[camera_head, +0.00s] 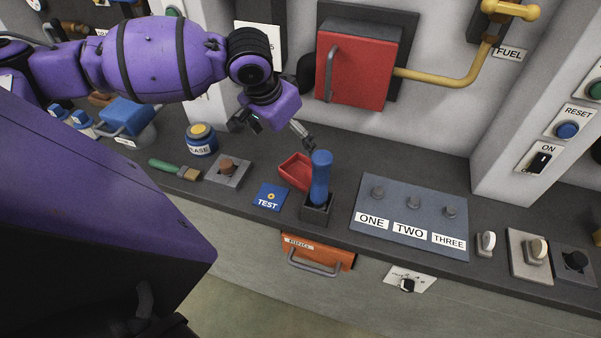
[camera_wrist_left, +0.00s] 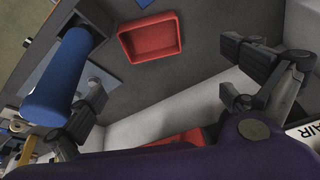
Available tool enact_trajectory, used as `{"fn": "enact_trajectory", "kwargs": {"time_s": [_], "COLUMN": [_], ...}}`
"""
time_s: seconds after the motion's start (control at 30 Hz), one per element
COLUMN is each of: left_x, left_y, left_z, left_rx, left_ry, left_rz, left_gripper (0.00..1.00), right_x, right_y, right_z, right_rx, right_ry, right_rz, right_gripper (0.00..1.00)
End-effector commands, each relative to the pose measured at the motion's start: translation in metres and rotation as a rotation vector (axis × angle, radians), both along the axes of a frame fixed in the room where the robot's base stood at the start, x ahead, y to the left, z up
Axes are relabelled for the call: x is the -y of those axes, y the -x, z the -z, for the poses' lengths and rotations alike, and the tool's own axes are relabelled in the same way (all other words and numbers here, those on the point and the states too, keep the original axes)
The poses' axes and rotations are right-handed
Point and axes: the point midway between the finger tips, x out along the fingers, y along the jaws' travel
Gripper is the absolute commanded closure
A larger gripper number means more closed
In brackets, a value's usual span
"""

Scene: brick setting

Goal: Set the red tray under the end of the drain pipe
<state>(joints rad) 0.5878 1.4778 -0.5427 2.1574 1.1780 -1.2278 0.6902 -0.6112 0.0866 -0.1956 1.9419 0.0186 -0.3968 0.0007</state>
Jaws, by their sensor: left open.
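The small red tray (camera_head: 293,172) sits on the dark grey counter, just behind and left of the blue handle, which hides part of it. It looks empty in the left wrist view (camera_wrist_left: 150,38). My left gripper (camera_head: 272,130) is open, above and behind the tray, with its fingers spread wide and nothing between them. In the left wrist view, the tray lies beyond my left gripper (camera_wrist_left: 163,85), apart from both fingers. I cannot make out a drain pipe or its end in these views. My right gripper is not in view.
The upright blue handle (camera_head: 320,178) stands close to the tray and near one finger in the wrist view. A red box (camera_head: 358,66) with a yellow pipe (camera_head: 440,78) is on the wall behind. A blue TEST plate (camera_head: 270,197), brush (camera_head: 175,168) and grease tin (camera_head: 202,142) lie left.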

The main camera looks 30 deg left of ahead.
Motion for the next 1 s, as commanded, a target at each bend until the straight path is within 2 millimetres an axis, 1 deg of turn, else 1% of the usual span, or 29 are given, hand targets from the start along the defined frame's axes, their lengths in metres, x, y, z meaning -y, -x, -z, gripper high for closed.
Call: {"fn": "enact_trajectory", "kwargs": {"time_s": [0.03, 0.1, 0.17, 0.4, 0.5, 0.6, 0.77, 1.0], "left_x": [0.009, 0.012, 0.013, 0.013, 0.012, 0.013, 0.013, 0.016], "left_y": [-0.003, -0.007, -0.007, -0.007, -0.008, -0.011, -0.015, -0.029], "left_z": [0.002, 0.005, 0.012, 0.061, 0.078, 0.087, 0.096, 0.132], "left_rx": [0.017, 0.031, 0.030, 0.028, 0.030, 0.032, 0.032, 0.030], "left_ry": [0.023, 0.041, 0.048, 0.047, 0.046, 0.046, 0.045, 0.046], "left_rz": [0.007, 0.001, -0.003, -0.005, -0.005, -0.005, -0.004, -0.004], "left_gripper": [0.00, 0.00, 0.00, 0.00, 0.00, 0.00, 0.00, 0.00], "right_x": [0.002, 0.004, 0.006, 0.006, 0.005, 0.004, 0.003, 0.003], "right_y": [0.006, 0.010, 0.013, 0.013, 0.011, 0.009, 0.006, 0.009], "right_z": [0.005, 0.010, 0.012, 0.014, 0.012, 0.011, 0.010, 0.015], "right_rx": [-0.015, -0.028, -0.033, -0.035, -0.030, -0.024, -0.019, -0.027], "right_ry": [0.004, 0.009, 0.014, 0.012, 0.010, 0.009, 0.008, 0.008], "right_rz": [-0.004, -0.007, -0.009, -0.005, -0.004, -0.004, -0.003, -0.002], "right_gripper": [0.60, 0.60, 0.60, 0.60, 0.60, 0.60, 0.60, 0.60]}}
